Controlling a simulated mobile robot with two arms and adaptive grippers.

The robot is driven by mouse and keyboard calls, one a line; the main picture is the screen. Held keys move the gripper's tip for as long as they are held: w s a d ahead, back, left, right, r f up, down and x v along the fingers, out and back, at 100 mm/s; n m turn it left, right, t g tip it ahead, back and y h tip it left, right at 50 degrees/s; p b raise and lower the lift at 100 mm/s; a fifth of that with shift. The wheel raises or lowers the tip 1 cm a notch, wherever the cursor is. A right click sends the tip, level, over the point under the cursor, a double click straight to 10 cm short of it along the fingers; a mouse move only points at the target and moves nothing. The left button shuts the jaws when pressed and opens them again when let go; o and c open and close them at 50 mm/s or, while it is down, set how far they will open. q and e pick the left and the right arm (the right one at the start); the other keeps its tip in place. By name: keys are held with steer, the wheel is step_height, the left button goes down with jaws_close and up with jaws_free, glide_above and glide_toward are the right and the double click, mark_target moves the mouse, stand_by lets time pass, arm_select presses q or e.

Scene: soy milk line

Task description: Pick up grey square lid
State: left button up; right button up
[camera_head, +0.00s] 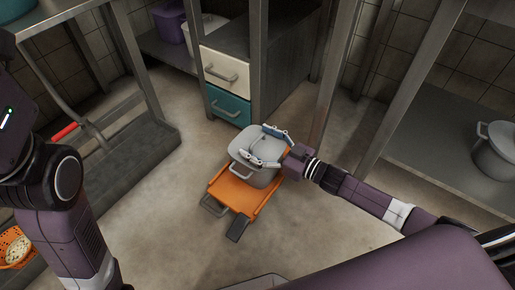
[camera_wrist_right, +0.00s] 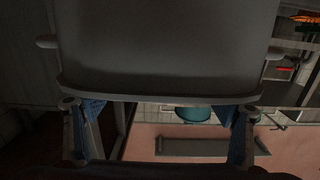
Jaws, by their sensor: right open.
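A grey square container (camera_head: 254,172) stands on an orange cart in the middle of the head view. The grey square lid (camera_head: 251,145) appears to be its top, partly covered by my right gripper (camera_head: 269,146). My right gripper is open, with its two fingers spread over the lid area. In the wrist view, a broad grey body (camera_wrist_right: 170,50) with a rim and side lugs fills the top. The right gripper's fingers (camera_wrist_right: 164,112) sit apart near that rim; contact cannot be told. My left arm shows at the left, but its gripper is out of view.
The orange cart (camera_head: 232,194) stands on open floor. Metal posts and a cabinet with cream (camera_head: 226,70) and teal (camera_head: 229,104) drawers stand behind. A grey pot (camera_head: 496,150) is on a right-hand shelf. An orange basket (camera_head: 14,246) is at lower left.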

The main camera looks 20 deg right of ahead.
steer(key=c, duration=1.3)
steer(key=shift+r, duration=0.15)
